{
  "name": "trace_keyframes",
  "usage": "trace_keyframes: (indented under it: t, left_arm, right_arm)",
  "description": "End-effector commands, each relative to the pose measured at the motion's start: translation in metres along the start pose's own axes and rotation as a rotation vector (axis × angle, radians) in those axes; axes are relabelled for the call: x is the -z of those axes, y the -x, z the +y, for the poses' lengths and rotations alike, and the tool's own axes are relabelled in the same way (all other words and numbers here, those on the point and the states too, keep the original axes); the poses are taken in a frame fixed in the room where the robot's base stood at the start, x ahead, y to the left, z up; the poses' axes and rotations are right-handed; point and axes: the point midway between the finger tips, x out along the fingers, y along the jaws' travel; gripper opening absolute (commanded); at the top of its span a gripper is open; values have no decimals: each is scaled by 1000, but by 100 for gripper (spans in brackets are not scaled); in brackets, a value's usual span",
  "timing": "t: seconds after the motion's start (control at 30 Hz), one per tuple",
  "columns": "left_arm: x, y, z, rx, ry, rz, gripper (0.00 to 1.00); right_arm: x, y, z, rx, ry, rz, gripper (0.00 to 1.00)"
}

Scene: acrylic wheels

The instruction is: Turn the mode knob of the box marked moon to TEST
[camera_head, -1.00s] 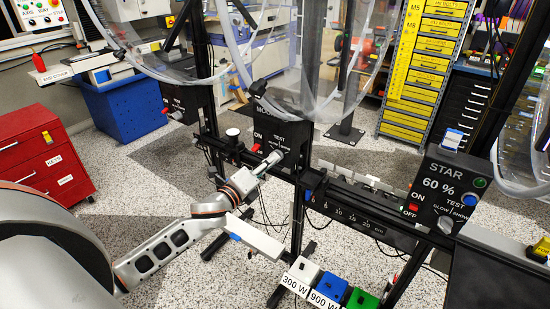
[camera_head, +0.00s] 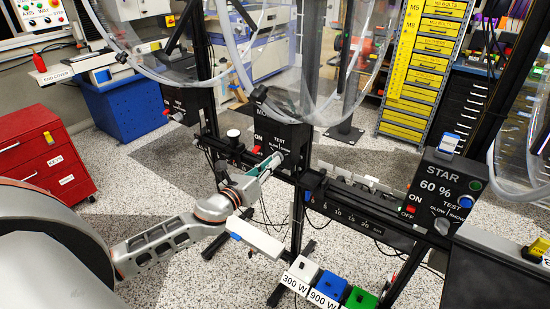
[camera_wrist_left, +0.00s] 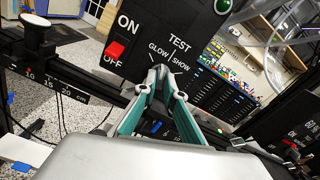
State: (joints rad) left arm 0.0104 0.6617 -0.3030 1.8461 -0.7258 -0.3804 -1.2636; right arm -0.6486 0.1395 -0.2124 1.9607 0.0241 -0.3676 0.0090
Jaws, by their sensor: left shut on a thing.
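The middle black box (camera_head: 297,138) has a label beginning "MO", the rest covered by a clear tube. Its panel also fills the upper middle of the wrist view (camera_wrist_left: 142,48), with GLOW, TEST and SHOW printed around the knob's place. My left gripper (camera_head: 277,159) reaches it from the lower left. In the wrist view its teal-lined fingers (camera_wrist_left: 164,78) come together just under the GLOW and SHOW marks, closed on the mode knob. The fingertips hide the knob, so I cannot tell where it points. My right gripper is in neither view.
A red rocker switch (camera_wrist_left: 116,50) by ON and OFF sits left of the fingers; a green lamp (camera_wrist_left: 222,6) is above right. The STAR box (camera_head: 447,190) stands to the right. A black rail with a scale (camera_head: 345,215) runs between them. Clear tubing (camera_head: 243,75) hangs close above.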

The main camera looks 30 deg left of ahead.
Motion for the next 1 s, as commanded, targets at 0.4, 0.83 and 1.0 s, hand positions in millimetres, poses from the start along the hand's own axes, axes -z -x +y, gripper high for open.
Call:
trace_keyframes:
  t: [0.4,0.83,1.0]
  left_arm:
    - [1,0,0,0,-95,1,0]
    - [0,0,0,0,-338,1,22]
    - [1,0,0,0,-336,1,31]
  right_arm:
    - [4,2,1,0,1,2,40]
    - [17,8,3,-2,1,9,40]
    - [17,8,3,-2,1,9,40]
